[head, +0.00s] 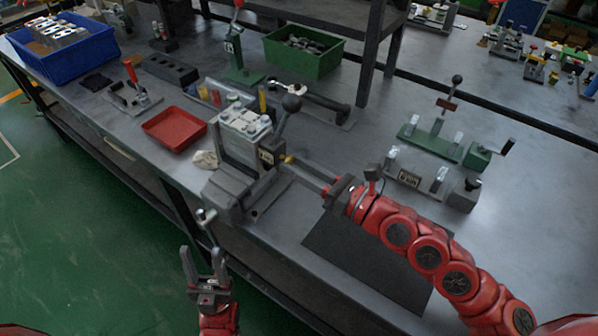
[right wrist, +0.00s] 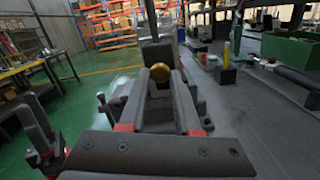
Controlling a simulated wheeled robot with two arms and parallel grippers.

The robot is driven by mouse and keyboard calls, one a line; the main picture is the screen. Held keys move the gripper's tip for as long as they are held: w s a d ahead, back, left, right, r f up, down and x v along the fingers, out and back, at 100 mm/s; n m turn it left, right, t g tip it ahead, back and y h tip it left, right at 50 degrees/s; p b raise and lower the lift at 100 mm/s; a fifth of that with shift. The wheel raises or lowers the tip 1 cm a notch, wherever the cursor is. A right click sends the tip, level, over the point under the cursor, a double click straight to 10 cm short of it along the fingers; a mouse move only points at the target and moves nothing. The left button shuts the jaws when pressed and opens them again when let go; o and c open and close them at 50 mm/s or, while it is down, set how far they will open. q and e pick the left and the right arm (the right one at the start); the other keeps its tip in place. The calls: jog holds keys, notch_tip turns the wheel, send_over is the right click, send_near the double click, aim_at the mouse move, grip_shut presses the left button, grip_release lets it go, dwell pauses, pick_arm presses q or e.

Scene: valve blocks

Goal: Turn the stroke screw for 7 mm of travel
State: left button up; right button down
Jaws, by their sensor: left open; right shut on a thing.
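The valve block (head: 243,128) is a light grey block with bolts on top, held in a dark grey vise (head: 228,190) near the table's front edge. A small brass knob (head: 287,158), which looks like the stroke screw, sticks out of its right side. My right gripper (head: 292,163) reaches in from the right and is shut on this knob. In the right wrist view the round brass end (right wrist: 160,72) shows between the fingertips (right wrist: 161,78). My left gripper (head: 203,262) is open and empty, in front of the table edge, below the vise handle (head: 206,216).
A red tray (head: 174,128) lies to the left. Green fixtures (head: 430,142) stand to the right. A dark mat (head: 365,262) lies under my right arm.

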jog(key=shift+f+n, duration=0.15)
jog(key=shift+n, duration=0.45)
jog(key=shift+b, duration=0.3)
jog(key=c, duration=0.6)
grip_release()
jog(key=shift+c, duration=0.2)
